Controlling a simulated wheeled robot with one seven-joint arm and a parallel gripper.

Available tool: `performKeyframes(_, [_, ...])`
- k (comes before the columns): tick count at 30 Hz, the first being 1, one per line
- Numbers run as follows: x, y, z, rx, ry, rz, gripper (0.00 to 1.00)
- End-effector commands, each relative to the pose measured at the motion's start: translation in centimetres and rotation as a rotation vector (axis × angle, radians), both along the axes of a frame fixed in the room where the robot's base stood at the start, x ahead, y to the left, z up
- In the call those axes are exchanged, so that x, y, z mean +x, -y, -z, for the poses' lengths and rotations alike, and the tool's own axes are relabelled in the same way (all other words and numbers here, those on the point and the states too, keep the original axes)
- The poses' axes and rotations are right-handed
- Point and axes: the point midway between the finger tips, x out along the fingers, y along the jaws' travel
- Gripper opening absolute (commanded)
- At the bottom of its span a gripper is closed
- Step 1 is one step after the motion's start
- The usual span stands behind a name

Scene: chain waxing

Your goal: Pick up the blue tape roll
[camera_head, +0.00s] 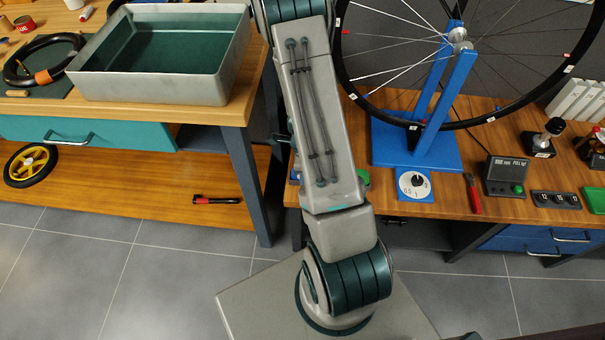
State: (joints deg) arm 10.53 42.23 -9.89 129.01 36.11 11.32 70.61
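I cannot make out a blue tape roll for certain. A small blue item (294,176) peeks out at the left side of my arm on the front edge of the right bench; most of it is hidden and I cannot tell what it is. A green round item (363,178) shows at the right side of my arm, also partly hidden. My arm rises from my base and leaves the picture at the top. My gripper is out of view.
The right bench carries a blue wheel stand (420,145), red-handled pliers (473,195) and a control box (505,176). A gap of tiled floor (190,270) lies in front.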

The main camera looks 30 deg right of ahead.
Motion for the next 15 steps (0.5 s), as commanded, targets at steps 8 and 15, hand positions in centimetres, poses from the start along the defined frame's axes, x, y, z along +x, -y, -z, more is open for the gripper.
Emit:
performKeyframes(8, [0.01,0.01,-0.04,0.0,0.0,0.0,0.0])
performKeyframes(15, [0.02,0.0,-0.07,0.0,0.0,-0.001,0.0])
